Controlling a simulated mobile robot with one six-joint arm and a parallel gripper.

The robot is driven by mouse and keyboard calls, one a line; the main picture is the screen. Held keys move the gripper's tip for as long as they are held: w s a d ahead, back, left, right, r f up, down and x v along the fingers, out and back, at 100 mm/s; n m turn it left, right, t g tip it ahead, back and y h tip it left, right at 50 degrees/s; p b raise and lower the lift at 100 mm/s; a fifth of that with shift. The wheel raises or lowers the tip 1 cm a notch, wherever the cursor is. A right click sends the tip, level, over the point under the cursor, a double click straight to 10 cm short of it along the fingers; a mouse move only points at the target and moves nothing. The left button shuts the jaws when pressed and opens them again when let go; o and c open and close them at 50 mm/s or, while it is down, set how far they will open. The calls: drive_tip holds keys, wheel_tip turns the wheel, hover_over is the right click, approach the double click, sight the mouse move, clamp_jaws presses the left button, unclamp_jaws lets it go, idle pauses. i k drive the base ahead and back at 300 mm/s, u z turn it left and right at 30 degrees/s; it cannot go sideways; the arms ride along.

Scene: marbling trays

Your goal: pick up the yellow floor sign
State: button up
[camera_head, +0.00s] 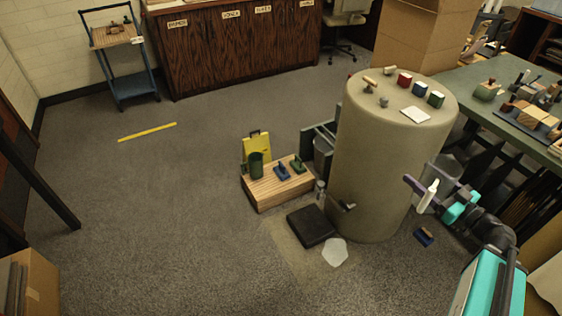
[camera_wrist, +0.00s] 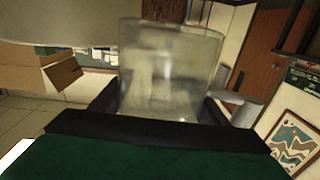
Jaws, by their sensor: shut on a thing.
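The yellow floor sign (camera_head: 257,142) stands upright on the floor behind a low wooden box, left of the big beige cylinder. A dark green cup and the box hide its lower part. My gripper (camera_head: 437,184) is at the right of the cylinder, far from the sign. It is shut on a clear, see-through container (camera_head: 447,168), which also shows between the dark fingers in the wrist view (camera_wrist: 170,75). The sign does not show in the wrist view.
The wooden box (camera_head: 278,187) carries a green cup (camera_head: 256,165) and small blue and green tools. The beige cylinder (camera_head: 380,165) stands between my gripper and the sign. A black slab (camera_head: 311,226) lies before it. The floor at left is open, with a yellow strip (camera_head: 147,132).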

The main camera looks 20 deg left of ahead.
sight(260, 143)
drive_tip(key=z, duration=0.65)
drive_tip(key=i, duration=0.2)
drive_tip(key=u, duration=1.6)
drive_tip(key=i, duration=0.85)
drive_tip(key=z, duration=0.15)
